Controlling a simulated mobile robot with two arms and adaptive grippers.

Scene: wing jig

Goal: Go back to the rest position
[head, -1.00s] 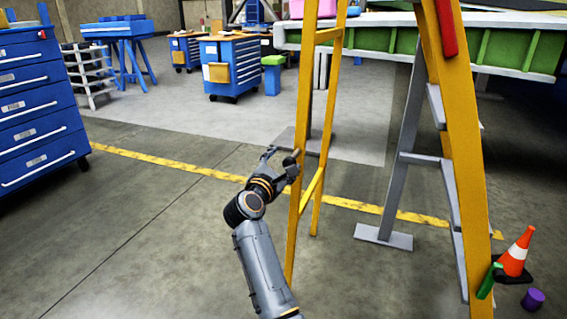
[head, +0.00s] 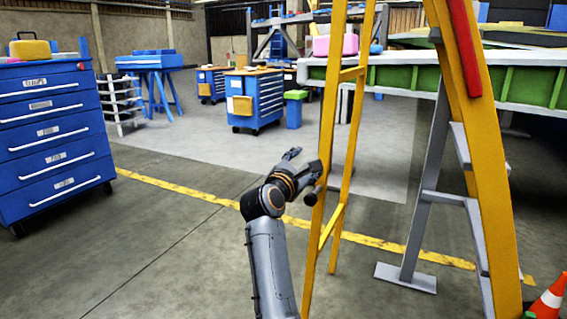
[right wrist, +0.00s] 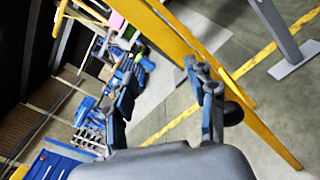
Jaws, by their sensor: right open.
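My right gripper (head: 305,162) is raised in front of me in the middle of the head view, just left of a yellow ladder's near leg. In the right wrist view its two fingers (right wrist: 165,100) are spread apart with nothing between them. The yellow ladder (head: 328,130) stands very close to the gripper's right side; I cannot tell whether they touch. My left gripper is not in view.
A blue drawer cabinet (head: 55,135) stands at left. A blue workbench cart (head: 255,100) is farther back. A green and white jig beam (head: 520,85) spans the right. An orange cone (head: 548,302) stands at lower right. The floor left of my arm is clear.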

